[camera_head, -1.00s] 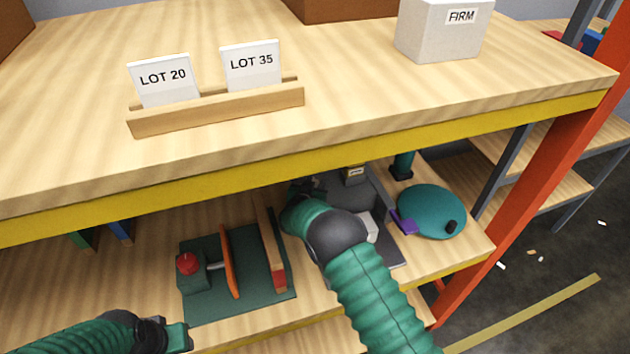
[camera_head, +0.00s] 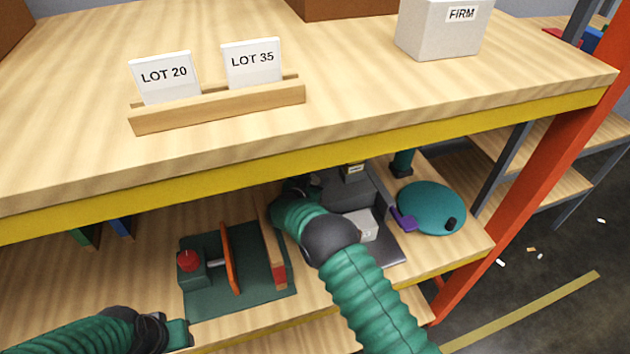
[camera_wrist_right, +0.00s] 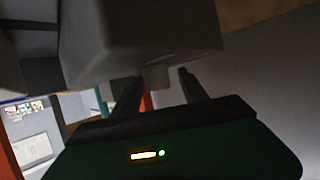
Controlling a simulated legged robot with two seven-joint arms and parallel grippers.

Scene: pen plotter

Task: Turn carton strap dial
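A grey machine (camera_head: 345,190) with a small label stands on the lower shelf, partly behind my right arm. My right gripper (camera_head: 292,188) is under the upper board, dark and mostly hidden by its own arm in the head view. In the right wrist view, my right gripper (camera_wrist_right: 160,88) has its two dark fingers apart. A short grey stub (camera_wrist_right: 157,75) under a grey block (camera_wrist_right: 140,40) shows between the fingertips, with a gap at the right finger. I cannot tell whether this stub is the dial. My left gripper (camera_head: 180,335) is at the lower left, away from the machine; its fingers are unclear.
A green fixture (camera_head: 235,285) with a red knob and orange plate stands left of my right arm. A teal disc (camera_head: 432,205) and a purple piece (camera_head: 403,219) lie right. The upper board's yellow edge (camera_head: 300,165) hangs over the workspace.

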